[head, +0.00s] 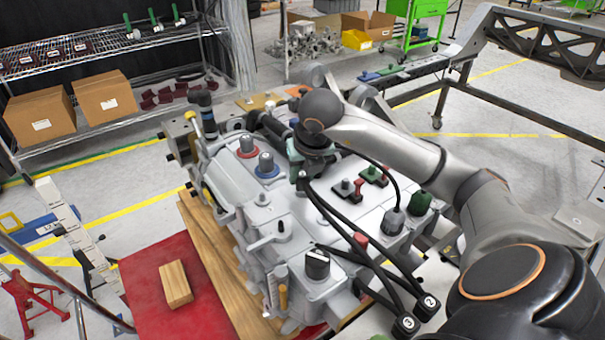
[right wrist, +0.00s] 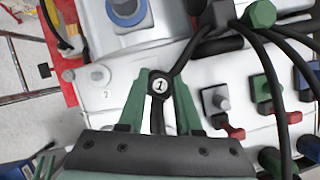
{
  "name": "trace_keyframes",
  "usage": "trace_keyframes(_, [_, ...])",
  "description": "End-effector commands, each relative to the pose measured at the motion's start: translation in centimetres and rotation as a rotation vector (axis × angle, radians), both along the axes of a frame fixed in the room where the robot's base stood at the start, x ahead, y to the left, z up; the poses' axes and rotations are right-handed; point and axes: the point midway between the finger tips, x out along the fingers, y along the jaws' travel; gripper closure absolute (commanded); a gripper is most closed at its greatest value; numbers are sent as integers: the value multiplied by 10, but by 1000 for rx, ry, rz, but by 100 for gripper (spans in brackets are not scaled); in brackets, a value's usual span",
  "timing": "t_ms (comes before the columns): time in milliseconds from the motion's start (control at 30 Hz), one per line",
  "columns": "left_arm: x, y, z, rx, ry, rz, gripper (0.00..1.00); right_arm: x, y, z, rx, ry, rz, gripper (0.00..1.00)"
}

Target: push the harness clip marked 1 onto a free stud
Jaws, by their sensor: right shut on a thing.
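My right gripper (head: 303,178) is over the middle of the pale grey chassis block (head: 232,180). In the right wrist view its green fingers (right wrist: 158,92) are closed on the black clip marked 1 (right wrist: 159,85), with a black cable running from it. The clip appears to be above the chassis; contact with a stud cannot be told. Clips marked 2 (head: 427,306) and 3 (head: 406,324) hang on black cables at the front right. A grey post with a red lever (right wrist: 216,101) stands right of the fingers. My left gripper is not in view.
Posts with a red collar (head: 247,147) and a blue collar (head: 267,164) stand left of the gripper. Black cables cross the chassis's right side. A wooden block (head: 175,284) lies on the red surface (head: 140,268). A wire shelf (head: 110,50) stands behind.

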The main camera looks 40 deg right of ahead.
Motion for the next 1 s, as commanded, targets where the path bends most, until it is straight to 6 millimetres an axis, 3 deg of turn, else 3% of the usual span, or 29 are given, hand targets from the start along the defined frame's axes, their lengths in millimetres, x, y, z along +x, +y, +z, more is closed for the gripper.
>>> trace_keyframes(567, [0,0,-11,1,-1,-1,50,0,0,-13,0,2,1,100])
trace_keyframes(600, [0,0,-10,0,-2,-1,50,0,0,-12,0,2,1,64])
trace_keyframes(900, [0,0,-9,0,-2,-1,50,0,0,-11,0,1,0,32])
trace_keyframes(1000, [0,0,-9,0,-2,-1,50,0,0,-11,0,1,0,32])
